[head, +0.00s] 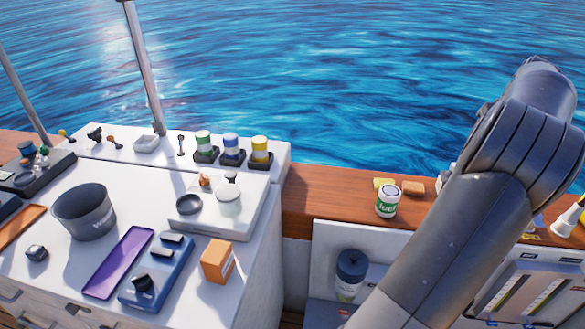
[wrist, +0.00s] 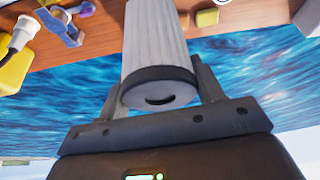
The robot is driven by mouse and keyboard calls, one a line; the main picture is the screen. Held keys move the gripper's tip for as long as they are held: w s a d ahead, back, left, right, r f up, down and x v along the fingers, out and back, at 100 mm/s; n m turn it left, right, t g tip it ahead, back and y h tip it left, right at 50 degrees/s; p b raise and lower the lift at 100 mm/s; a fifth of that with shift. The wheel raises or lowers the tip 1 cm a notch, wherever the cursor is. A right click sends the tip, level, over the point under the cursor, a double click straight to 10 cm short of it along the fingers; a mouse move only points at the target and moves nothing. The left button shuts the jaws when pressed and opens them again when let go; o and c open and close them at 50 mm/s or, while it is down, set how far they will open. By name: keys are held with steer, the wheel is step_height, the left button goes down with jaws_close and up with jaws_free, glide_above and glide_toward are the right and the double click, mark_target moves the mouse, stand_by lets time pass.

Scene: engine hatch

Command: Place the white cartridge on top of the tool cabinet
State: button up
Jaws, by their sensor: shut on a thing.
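My gripper (wrist: 160,92) is shut on the white cartridge (wrist: 157,40), a ribbed white cylinder with a dark band and a pale round end with a dark slot. In the wrist view its banded end sits between the two fingers and its body runs up out of the frame. In the head view my gripper and the cartridge cannot be made out; my arm covers the right side. The tool cabinet (head: 72,266), white with drawers in front, stands at the left of the head view, apart from my arm. Its top carries many things.
On the cabinet are a dark bucket (head: 84,212), a purple tray (head: 118,262), a blue block holder (head: 157,272), an orange box (head: 216,260) and several colored jars at the back. A labelled can (head: 388,201) stands on the wooden ledge (head: 325,198). Small bare patches lie around the bucket.

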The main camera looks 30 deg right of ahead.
steer(key=w+a+n, duration=0.1)
steer(key=w+a, duration=0.2)
steer(key=w, duration=0.5)
steer(key=w+a+r+n+y, duration=0.1)
steer(key=w+a, duration=0.2)
steer(key=w, duration=0.4)
steer(key=w+a+n, duration=0.1)
steer(key=w+a, duration=0.2)
steer(key=w, duration=0.5)
steer(key=w+a+n+t+y, duration=0.15)
steer(key=w+a+n, duration=0.35)
steer(key=w+a, duration=1.9)
steer(key=w+a+n+y, duration=0.1)
steer(key=w+a, duration=0.2)
steer(key=a, duration=0.8)
steer(key=w+a+n, duration=0.2)
steer(key=w+a, duration=0.2)
steer(key=a, duration=0.7)
steer(key=w+a+n+y, duration=0.1)
steer(key=w+a, duration=0.2)
steer(key=a, duration=0.7)
steer(key=w+a+f, duration=0.2)
steer(key=a+f, duration=0.3)
steer(key=f, duration=0.3)
steer(key=w+a+f, duration=0.3)
steer(key=a+f, duration=0.3)
steer(key=f, duration=0.1)
steer(key=shift+f+g, duration=0.35)
